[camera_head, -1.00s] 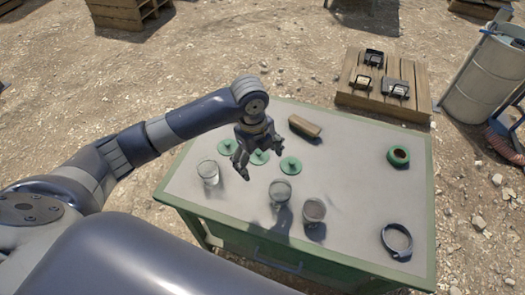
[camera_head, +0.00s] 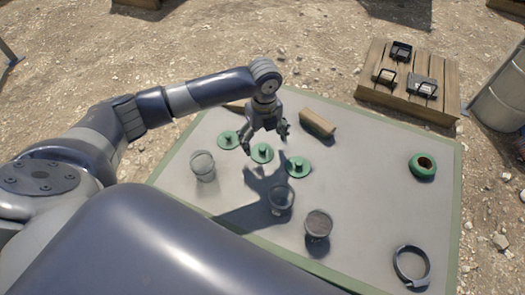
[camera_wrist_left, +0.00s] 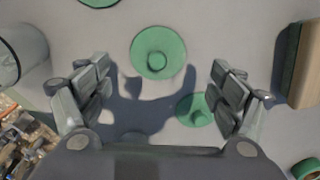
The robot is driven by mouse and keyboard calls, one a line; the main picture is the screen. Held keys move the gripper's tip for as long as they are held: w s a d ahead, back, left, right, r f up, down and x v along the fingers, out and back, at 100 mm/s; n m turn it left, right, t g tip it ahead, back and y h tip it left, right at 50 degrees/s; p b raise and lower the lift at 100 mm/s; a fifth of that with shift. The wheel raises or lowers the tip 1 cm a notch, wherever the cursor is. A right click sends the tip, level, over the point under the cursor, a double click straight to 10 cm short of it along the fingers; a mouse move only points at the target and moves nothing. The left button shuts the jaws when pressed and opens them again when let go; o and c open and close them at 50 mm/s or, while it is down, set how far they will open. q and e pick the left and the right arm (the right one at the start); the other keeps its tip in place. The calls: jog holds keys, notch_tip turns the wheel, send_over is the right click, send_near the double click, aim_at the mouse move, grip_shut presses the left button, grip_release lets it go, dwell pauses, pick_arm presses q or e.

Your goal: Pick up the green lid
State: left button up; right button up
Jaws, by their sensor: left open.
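Three round green lids with knobs lie in a slanting row on the grey table: the left lid (camera_head: 228,140), the middle lid (camera_head: 262,153) and the right lid (camera_head: 298,167). My left gripper (camera_head: 268,132) is open and empty above the row, fingers pointing down. In the left wrist view, one lid (camera_wrist_left: 158,52) lies ahead between the spread fingers, apart from them. A second lid (camera_wrist_left: 195,108) is lower, partly hidden by the right finger. A third lid (camera_wrist_left: 98,2) is cut by the top edge. My right gripper is out of view.
A wooden block (camera_head: 317,123) lies right of the gripper. An empty glass (camera_head: 203,165), another glass (camera_head: 281,198) and a filled glass (camera_head: 318,224) stand nearer. A green ring (camera_head: 423,166) and a grey clamp ring (camera_head: 411,264) lie right. The table's middle right is clear.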

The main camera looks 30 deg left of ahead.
aim_at(262, 150)
pick_arm(q)
jog(key=f, duration=0.3)
jog(key=shift+s+a+f, duration=0.1)
jog(key=shift+s+f, duration=0.1)
jog(key=shift+f, duration=0.5)
jog(key=shift+c, duration=0.2)
jog(key=c, duration=1.6)
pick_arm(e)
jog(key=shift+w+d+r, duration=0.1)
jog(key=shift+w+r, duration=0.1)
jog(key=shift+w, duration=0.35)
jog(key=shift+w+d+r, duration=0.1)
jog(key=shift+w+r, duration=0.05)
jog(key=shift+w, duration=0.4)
pick_arm(q)
jog(key=shift+s+f, duration=0.1)
jog(key=shift+c, duration=0.9)
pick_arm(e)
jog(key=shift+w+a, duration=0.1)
